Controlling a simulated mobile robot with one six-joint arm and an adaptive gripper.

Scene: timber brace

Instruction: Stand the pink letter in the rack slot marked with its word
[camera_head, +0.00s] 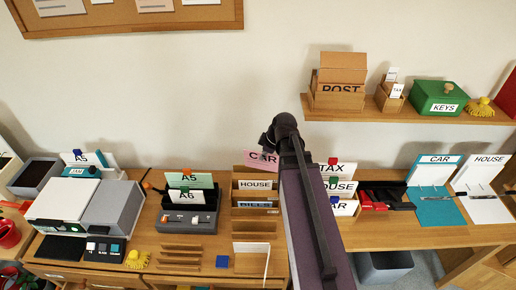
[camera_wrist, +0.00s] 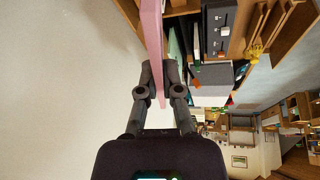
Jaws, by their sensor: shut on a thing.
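The pink letter (camera_head: 260,160), marked CAR, is upright above the back of a wooden rack (camera_head: 254,225). My gripper (camera_head: 268,140) is shut on it near its upper right side. In the wrist view the pink letter (camera_wrist: 152,35) is nearly edge-on, between the closed fingertips (camera_wrist: 157,82). The rack has a HOUSE label (camera_head: 255,184) on an upper tier and a BILLS label (camera_head: 254,205) below it. I cannot read a CAR label on this rack. I cannot tell whether the letter's lower edge touches the rack. My arm hides the rack's right side.
Right of my arm, cards marked TAX (camera_head: 338,170), HOUSE (camera_head: 341,186) and CAR (camera_head: 344,207) stand close by. A grey holder with A5 and A6 cards (camera_head: 190,197) is at the left. A wall shelf (camera_head: 345,114) with a POST box is at the upper right.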

